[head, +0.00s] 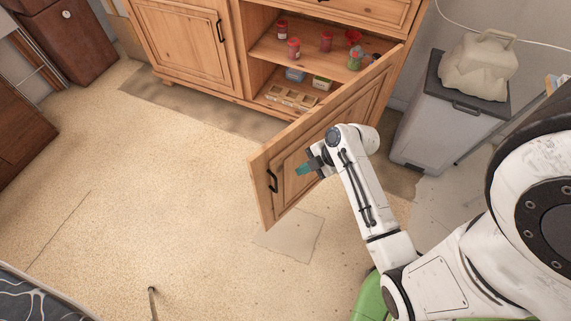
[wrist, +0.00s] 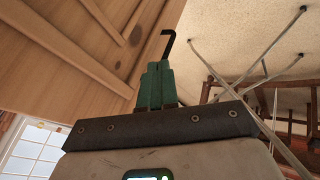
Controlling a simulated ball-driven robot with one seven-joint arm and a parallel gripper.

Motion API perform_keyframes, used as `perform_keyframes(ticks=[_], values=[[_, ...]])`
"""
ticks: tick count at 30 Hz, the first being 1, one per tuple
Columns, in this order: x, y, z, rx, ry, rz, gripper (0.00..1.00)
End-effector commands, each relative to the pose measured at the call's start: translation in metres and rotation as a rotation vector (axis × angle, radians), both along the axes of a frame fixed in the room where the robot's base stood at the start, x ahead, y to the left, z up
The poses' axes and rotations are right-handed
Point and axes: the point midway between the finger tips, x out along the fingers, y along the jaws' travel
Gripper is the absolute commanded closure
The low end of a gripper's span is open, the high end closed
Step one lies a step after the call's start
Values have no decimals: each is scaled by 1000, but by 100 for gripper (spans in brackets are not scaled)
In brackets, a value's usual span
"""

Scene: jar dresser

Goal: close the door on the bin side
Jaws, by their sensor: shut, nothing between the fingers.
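The open wooden door (head: 338,117) on the bin side swings out from the right of the dresser (head: 187,45), its outer panel toward my arm. Its black handle (head: 272,181) is near the free edge. My gripper (head: 302,170) is in front of the door's outer face, to the right of the handle. In the wrist view, the green fingers (wrist: 157,85) are shut with nothing between them, and the door (wrist: 75,40) and black handle (wrist: 168,45) show beyond them. I cannot tell whether the fingers touch the door.
The grey bin (head: 447,115) stands right of the dresser with a beige container (head: 478,65) on its lid. Several jars, including a red one (head: 293,48), stand on the open shelf. The left door (head: 190,42) is closed.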

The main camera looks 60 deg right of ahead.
Motion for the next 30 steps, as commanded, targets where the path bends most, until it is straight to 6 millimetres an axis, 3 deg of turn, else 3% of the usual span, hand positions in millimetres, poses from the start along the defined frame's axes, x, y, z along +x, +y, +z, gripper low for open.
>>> perform_keyframes(ticks=[6,15,30], values=[[25,9,-34,1,1,1,100],[58,-4,-33,-1,-1,0,100],[64,-6,-34,-1,-1,-2,100]])
